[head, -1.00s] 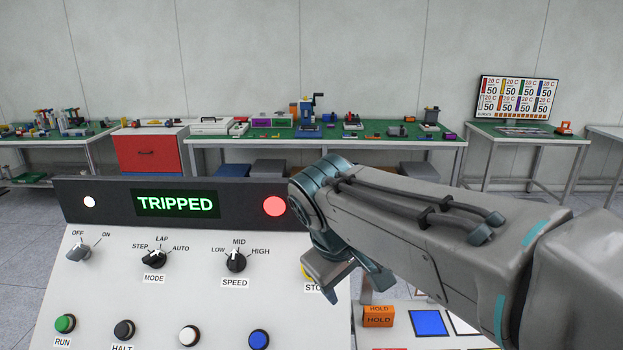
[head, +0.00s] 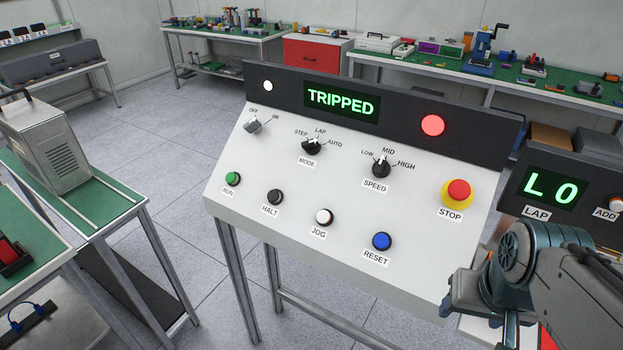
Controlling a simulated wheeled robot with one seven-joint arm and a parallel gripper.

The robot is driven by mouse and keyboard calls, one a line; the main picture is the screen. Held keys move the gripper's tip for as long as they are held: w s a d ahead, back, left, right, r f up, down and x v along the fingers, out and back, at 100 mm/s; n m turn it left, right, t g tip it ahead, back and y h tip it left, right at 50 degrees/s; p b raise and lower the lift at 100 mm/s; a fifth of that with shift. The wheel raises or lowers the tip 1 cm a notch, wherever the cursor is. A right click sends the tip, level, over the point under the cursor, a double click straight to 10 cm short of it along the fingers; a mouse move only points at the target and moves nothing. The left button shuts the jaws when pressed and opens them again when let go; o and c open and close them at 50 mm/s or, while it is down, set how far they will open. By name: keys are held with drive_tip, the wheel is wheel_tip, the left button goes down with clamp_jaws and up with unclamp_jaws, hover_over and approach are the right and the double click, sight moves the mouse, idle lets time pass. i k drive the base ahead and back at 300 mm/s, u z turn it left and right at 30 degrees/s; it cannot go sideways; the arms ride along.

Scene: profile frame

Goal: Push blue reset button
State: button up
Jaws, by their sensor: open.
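The blue RESET button (head: 382,241) is on the lower right of the sloped white control panel (head: 290,205), above its RESET label. Its top is uncovered and nothing touches it. The panel's display (head: 342,103) reads TRIPPED in green, with a lit red lamp (head: 432,125) to its right. My gripper (head: 478,318) is at the lower right of the view, apart from the button and to its right. It is open, with no object seen in it; its lower end is partly cut off by the frame edge.
A red STOP button (head: 458,190) on a yellow base sits up and right of RESET. The white JOG button (head: 324,216) is to its left. A second panel with a display (head: 550,188) stands at right, beside my arm.

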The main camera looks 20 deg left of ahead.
sight(380, 240)
drive_tip(key=u, duration=0.6)
